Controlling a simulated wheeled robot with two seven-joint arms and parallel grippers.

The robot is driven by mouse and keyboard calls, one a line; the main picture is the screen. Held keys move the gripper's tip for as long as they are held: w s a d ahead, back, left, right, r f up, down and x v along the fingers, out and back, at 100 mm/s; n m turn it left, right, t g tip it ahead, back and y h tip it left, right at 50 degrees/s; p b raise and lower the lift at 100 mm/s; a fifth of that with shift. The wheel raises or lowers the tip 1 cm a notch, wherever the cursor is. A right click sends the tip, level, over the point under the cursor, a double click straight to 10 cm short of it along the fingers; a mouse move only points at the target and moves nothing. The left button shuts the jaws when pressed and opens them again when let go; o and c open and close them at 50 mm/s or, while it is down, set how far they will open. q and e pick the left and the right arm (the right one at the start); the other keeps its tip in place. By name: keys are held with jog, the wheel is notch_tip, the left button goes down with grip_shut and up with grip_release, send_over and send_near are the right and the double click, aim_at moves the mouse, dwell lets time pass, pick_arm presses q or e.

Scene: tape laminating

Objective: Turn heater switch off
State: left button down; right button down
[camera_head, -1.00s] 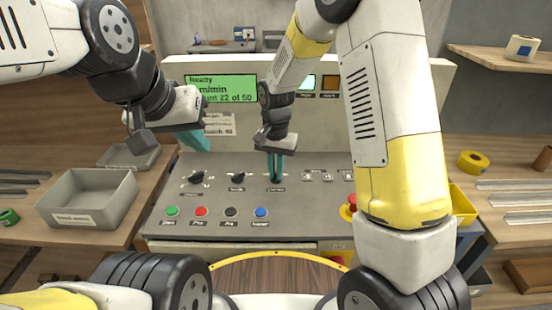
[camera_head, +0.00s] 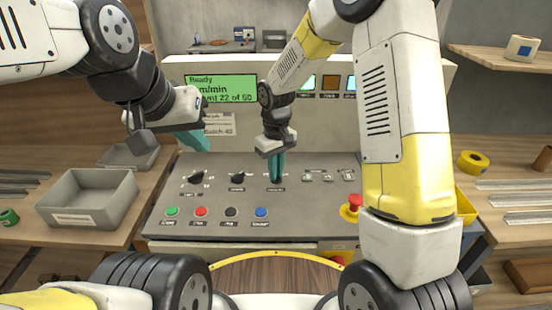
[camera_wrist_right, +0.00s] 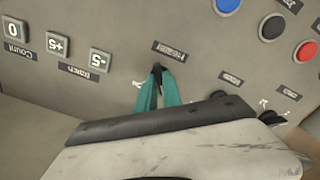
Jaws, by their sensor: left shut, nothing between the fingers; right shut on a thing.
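The grey control panel (camera_head: 330,215) carries a row of black rotary knobs.
Two more knobs, the left one (camera_head: 196,178) and the middle one (camera_head: 238,178), sit left of my right gripper. Several coloured push buttons, including a blue one (camera_head: 261,212), line the front. A red emergency button (camera_head: 354,202) stands at the right. A grey bin (camera_head: 88,190) is at left.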

jog(key=shift+w+r+n, duration=0.1)
jog(key=shift+n, duration=0.9)
jog(key=c, duration=1.5)
grip_release()
jog(key=shift+r, duration=3.9)
